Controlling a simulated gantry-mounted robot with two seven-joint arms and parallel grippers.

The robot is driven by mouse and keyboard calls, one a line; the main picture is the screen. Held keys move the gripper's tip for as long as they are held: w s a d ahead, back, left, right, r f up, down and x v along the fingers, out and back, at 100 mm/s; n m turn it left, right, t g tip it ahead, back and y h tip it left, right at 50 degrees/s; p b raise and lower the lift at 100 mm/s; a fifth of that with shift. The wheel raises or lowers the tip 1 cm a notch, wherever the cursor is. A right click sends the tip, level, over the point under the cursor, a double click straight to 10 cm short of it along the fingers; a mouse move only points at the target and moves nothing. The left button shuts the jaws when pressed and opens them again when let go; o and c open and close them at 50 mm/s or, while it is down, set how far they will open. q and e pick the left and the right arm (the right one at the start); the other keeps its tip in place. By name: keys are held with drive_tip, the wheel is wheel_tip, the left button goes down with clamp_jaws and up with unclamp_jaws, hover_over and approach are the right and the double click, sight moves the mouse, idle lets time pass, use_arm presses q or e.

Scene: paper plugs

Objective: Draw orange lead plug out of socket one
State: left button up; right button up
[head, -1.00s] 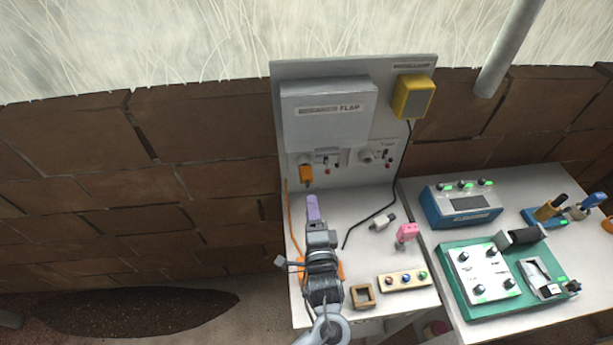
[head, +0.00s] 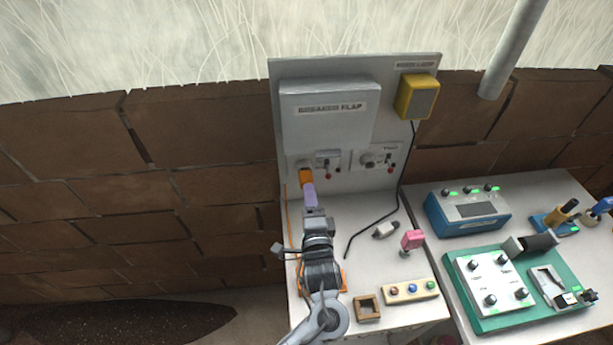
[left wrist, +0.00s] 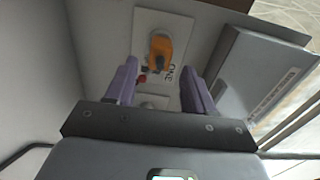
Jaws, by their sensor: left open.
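The orange lead plug (head: 306,176) sits in the left socket, low on the upright panel. In the left wrist view the orange plug (left wrist: 160,48) is on a pale plate marked ONE (left wrist: 172,76). My left gripper (head: 310,192) has purple fingers and is just in front of the plug, overlapping its lower end in the head view. In the left wrist view its fingers (left wrist: 161,85) stand apart, with the plug beyond and between them, apparently not gripped. The orange lead (head: 292,230) hangs down at the panel's left. My right gripper is not in view.
A grey breaker flap box (head: 325,118) is above the sockets. A second socket plate (head: 376,157) is to the right. A yellow box (head: 417,97) trails a black lead (head: 396,205). A pink-topped piece (head: 412,240) and a wooden frame (head: 367,308) stand on the bench.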

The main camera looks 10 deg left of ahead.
sight(305, 175)
use_arm(q)
drive_tip(key=shift+w, duration=0.1)
drive_tip(key=shift+x, duration=1.95)
clamp_jaws()
